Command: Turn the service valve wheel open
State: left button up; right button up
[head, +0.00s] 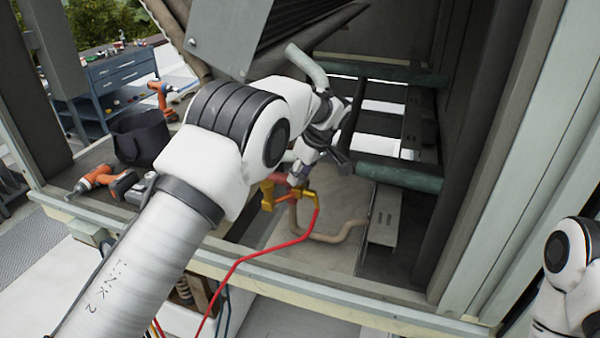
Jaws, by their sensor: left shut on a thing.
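My left arm reaches from the lower left into the open cooler housing. My left gripper (297,174) points down at the brass valve (291,196) and is shut on its wheel. The red wheel (280,178) shows only in part; my gripper and arm hide the rest, so I cannot tell how far it is turned. A red hose (262,250) runs from the valve down over the front edge. Part of my right arm shows at the lower right edge; its gripper is out of view.
Green-wrapped pipes (398,174) cross the housing close to the right of my left gripper. A tan hose (335,238) lies on the housing floor. An orange drill (92,180) and a black bag (140,138) are at left. A blue tool chest (122,75) stands behind.

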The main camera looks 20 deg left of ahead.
pick_arm(q)
jog(key=o, duration=1.2)
jog(key=shift+c, duration=0.2)
jog(key=shift+r, duration=0.1)
jog(key=v, duration=1.2)
jog(key=shift+w, duration=0.1)
